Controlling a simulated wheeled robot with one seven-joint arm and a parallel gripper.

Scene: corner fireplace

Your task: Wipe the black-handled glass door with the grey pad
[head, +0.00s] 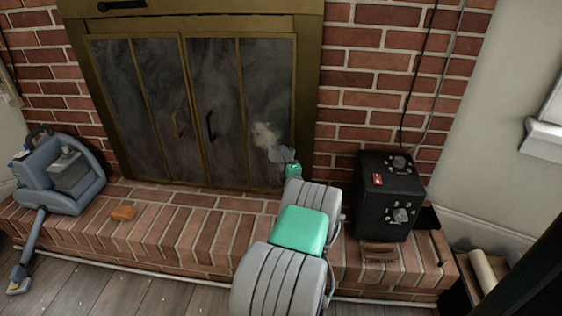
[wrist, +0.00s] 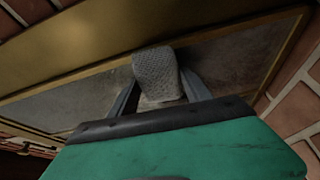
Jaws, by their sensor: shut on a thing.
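The black-handled glass door (head: 226,95) is the right one of the two sooty doors in the brass fireplace frame. Its black handle (head: 211,125) stands beside the left door's brass handle. My gripper (head: 285,158) is at the lower right of this door, shut on the grey pad (wrist: 157,70). In the wrist view the pad sits between the two fingers of my gripper (wrist: 160,92), against or very near the glass. A paler smeared patch (head: 264,134) shows just above the gripper. Most of the pad is hidden in the head view.
A black box (head: 372,205) stands on the brick hearth (head: 190,215), right of my arm. A blue-grey vacuum-like machine (head: 60,178) stands at the left. The other glass door (head: 135,100) is to the left.

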